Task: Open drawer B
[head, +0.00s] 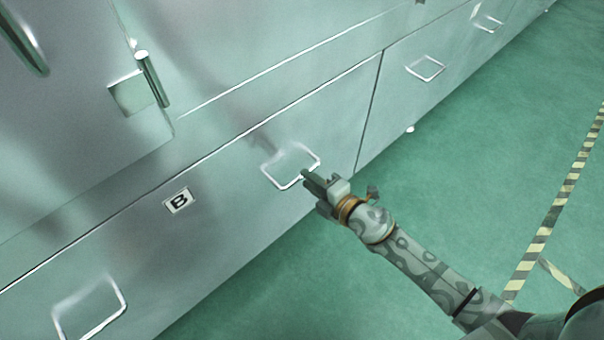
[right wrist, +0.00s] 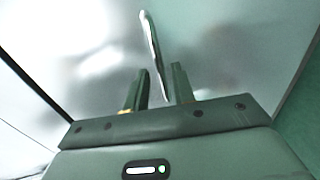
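Drawer B (head: 235,205) is a pale metal front with a small "B" label (head: 179,201). A bright wire handle (head: 284,186) is on the front right of the label. My right gripper (head: 306,177) is at the lower right corner of this handle. In the right wrist view, the two fingers of the right gripper (right wrist: 158,88) are apart, and the handle's bar (right wrist: 152,45) runs between them. Gaps show beside the bar, so the fingers do not look closed on it. The drawer front looks flush. My left gripper is not in view.
A second wire handle (head: 92,312) is on the same front at lower left. Another front with its own handle (head: 426,68) is beyond a seam to the right. A box-like unit with a metal peg (head: 152,78) projects at upper left. Green floor (head: 470,170) is open at right.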

